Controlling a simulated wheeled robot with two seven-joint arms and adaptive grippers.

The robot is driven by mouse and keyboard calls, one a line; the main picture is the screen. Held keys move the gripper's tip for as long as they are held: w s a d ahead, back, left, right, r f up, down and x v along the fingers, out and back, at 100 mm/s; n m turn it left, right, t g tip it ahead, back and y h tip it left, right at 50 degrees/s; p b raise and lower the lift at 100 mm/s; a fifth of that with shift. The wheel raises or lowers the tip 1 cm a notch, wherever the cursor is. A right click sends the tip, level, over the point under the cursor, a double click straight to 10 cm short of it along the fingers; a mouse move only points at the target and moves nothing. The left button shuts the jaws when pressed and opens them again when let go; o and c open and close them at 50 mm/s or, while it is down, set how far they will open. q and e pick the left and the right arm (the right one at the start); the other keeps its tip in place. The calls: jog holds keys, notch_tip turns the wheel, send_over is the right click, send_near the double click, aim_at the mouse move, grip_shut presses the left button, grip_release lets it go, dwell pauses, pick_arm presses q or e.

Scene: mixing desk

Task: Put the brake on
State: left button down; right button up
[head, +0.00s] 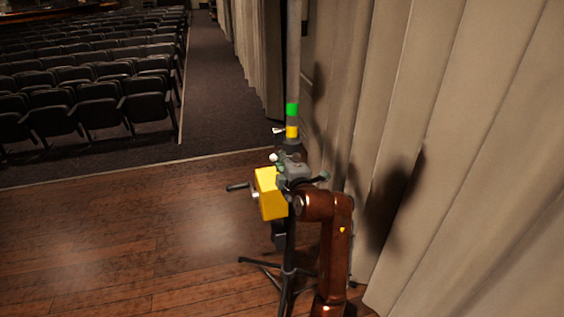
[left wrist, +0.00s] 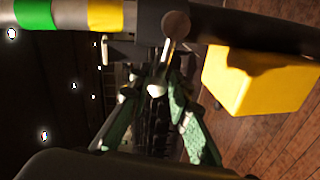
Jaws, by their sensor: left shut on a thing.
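A stand with an upright grey mast (head: 293,60) carries a yellow box (head: 268,196), which also shows in the left wrist view (left wrist: 255,85). A small lever ends in a white ball knob (head: 273,157). In the left wrist view this knob (left wrist: 154,90) sits between the green-padded fingers, and its thin rod runs up toward a round grey end at the mast. My left gripper (head: 290,168) is at the lever, beside and above the yellow box, and appears shut on the lever near its knob. The exact contact is partly hidden. My right gripper is not in view.
A dark crank handle (head: 237,187) sticks out left of the box. The mast has green and yellow bands (head: 292,120). Tripod legs (head: 262,264) spread on the wooden floor. Beige curtains (head: 470,150) hang close on the right. Open floor lies left; seats (head: 80,75) stand beyond.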

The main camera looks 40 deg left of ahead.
pick_arm(q)
jog(key=shift+a+f, duration=0.1)
jog(key=shift+f, duration=0.05)
jog(key=c, duration=1.8)
grip_release()
jog(key=shift+s+d, duration=0.1)
jog(key=shift+d, duration=0.1)
jog(key=v, duration=0.7)
jog(key=shift+d, duration=0.1)
